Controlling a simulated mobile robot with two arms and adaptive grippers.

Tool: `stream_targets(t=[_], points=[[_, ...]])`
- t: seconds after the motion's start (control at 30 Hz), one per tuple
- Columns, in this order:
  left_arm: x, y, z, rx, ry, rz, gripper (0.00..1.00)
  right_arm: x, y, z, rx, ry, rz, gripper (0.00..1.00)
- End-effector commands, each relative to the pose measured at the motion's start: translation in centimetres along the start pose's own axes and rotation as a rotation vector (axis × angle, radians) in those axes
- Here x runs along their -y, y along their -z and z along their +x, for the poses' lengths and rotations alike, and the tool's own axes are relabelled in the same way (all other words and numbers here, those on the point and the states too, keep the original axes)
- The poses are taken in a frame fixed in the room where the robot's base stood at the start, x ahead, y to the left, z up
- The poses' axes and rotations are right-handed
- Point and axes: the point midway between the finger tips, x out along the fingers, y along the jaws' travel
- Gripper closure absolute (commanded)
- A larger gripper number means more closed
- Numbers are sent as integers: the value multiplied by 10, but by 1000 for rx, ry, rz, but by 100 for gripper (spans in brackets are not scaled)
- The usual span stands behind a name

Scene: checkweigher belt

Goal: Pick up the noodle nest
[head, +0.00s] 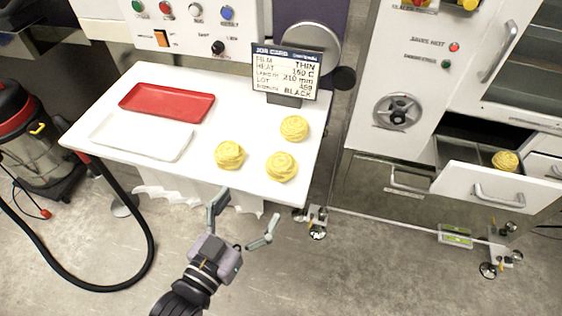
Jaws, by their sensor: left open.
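Three yellow noodle nests lie on the white table (240,90): one nest (229,155) near the front edge, one nest (281,167) at the front right, and one nest (294,128) farther back. Another yellow nest (505,161) sits in the open drawer (470,175) at the right. My left gripper (245,215) is open and empty, with its fingers spread, in front of the table's front edge and apart from the nests. My right gripper is not in view.
A red tray (167,102) and a white tray (142,136) lie on the left of the table. A display sign (285,72) stands at the back right. A vacuum cleaner (35,140) with a black hose is on the floor at left. A cabinet (400,110) stands to the right.

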Motion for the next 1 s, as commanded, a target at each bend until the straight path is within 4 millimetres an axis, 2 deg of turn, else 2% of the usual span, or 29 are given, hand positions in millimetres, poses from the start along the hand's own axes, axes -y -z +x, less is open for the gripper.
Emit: stream_targets(t=[0.1, 0.3, 0.57, 0.8, 1.0], points=[[0, 4, 26, -4, 0, 0, 15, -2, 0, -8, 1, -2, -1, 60], [0, 1, 58, -1, 0, -1, 15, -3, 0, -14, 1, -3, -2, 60], [-1, 1, 78, 0, 0, -1, 15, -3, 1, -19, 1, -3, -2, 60], [-5, 0, 113, 0, 0, -1, 15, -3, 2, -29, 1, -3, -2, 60], [-5, -2, 121, 1, 0, -1, 15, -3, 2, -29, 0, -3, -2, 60]])
